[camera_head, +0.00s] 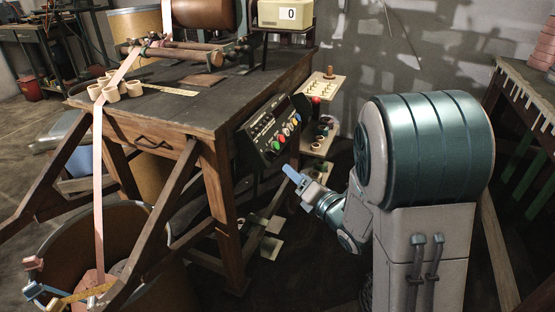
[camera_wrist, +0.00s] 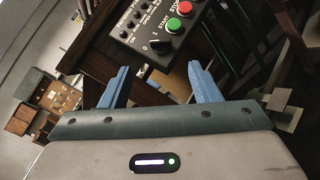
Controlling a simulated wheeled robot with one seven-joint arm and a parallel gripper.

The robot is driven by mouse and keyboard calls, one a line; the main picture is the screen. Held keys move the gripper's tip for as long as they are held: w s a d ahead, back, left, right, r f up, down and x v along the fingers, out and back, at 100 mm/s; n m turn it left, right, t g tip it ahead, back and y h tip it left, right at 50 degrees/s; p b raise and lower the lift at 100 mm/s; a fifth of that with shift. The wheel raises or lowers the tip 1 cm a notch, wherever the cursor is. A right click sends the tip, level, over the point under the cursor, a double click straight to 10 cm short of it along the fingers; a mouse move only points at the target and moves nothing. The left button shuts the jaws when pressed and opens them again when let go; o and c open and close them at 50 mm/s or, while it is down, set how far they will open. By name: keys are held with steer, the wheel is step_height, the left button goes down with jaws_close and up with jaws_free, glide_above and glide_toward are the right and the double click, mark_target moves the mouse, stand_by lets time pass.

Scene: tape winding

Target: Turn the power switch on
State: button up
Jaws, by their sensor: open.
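The control panel (camera_head: 262,131) is a dark box on the right side of the wooden workbench. In the wrist view, the panel (camera_wrist: 140,30) shows a black rotary switch (camera_wrist: 160,46) at its near corner, with marks 0 and 1 beside it. I cannot tell surely which mark the knob points at. My gripper (camera_head: 290,172) is below and right of the panel, apart from it. In the wrist view, my gripper (camera_wrist: 158,67) has its two blue fingers spread wide and empty, with the switch ahead between the fingertips.
A green button (camera_wrist: 174,26) and a red button (camera_wrist: 185,8) sit close to the switch. A shelf stand (camera_head: 322,110) with small parts stands behind the panel. The workbench (camera_head: 185,105) carries rollers, a tape strip and a counter (camera_head: 287,14). A bin stands below left.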

mark_target(274, 154)
steer(key=b+x, duration=0.1)
steer(key=x, duration=1)
steer(key=c, duration=1)
